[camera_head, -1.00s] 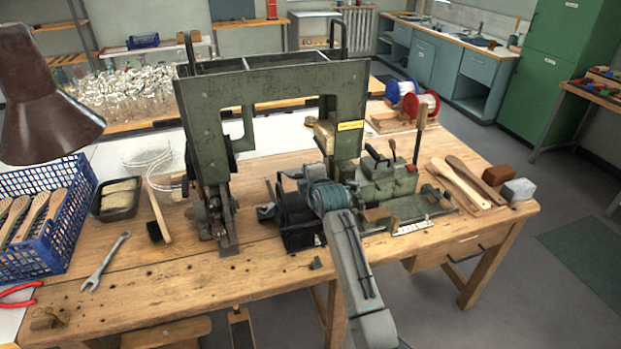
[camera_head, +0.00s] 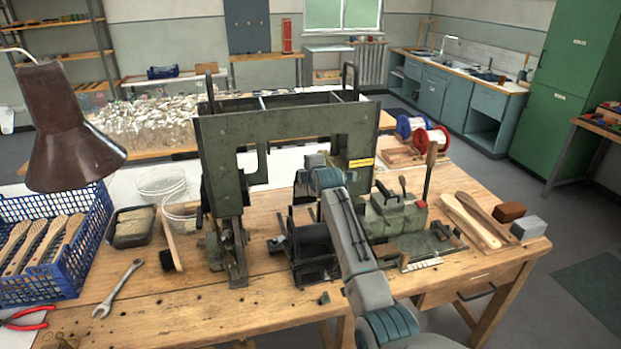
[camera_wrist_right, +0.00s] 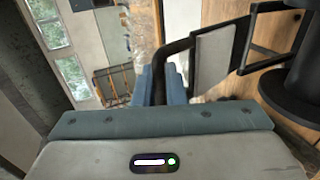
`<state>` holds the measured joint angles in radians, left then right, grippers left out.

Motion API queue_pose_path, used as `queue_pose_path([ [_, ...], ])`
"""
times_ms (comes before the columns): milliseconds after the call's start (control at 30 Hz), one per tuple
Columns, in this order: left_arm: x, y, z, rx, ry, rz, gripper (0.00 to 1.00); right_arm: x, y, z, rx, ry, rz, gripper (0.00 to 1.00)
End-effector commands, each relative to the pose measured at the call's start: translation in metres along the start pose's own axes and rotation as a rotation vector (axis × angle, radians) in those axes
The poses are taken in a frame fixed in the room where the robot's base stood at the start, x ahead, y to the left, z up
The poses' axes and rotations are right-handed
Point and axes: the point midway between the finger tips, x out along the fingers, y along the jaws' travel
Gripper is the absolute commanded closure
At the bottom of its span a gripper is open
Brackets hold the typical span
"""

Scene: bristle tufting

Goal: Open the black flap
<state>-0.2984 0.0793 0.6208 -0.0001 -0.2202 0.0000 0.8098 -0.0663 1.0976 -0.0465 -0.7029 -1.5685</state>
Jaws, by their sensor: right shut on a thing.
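The black tufting unit (camera_head: 312,250) stands on the bench in front of the green press frame. My right gripper (camera_head: 312,170) is above and behind it, at the end of the grey arm; the arm hides part of the unit. In the right wrist view the blue fingers (camera_wrist_right: 161,85) are closed around a dark bar. That bar joins a black-edged panel with a grey face (camera_wrist_right: 214,58), which seems to be the flap, standing raised. The head view does not show the flap clearly. My left gripper is not in view.
The green press frame (camera_head: 222,150) rises close behind and left. A green machine with levers (camera_head: 395,218) stands right of the arm. A brush (camera_head: 170,238), a wrench (camera_head: 118,288) and a blue basket (camera_head: 45,280) lie left. The bench front is mostly clear.

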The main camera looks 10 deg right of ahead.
Motion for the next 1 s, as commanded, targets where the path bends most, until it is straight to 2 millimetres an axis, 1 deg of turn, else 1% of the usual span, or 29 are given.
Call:
queue_pose_path([
  [233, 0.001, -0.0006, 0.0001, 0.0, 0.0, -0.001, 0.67, 0.0045, 0.0035, 0.0, -0.001, 0.0, -0.001, 1.0],
  [667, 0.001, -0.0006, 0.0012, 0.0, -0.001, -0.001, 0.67, 0.0051, 0.0038, -0.0001, -0.002, 0.0, -0.001, 1.0],
  [700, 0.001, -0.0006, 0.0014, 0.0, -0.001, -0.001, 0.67, 0.0051, 0.0037, -0.0001, -0.002, 0.0, -0.001, 0.88],
  [767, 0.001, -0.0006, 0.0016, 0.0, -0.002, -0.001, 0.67, 0.0051, 0.0037, -0.0001, -0.002, 0.0, -0.001, 0.76],
  [800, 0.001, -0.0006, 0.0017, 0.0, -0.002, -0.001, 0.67, 0.0051, 0.0038, -0.0002, -0.001, 0.0, -0.001, 0.73],
  [1000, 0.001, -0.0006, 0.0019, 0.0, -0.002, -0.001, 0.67, 0.005, 0.0038, -0.0002, -0.001, 0.0, -0.001, 0.73],
])
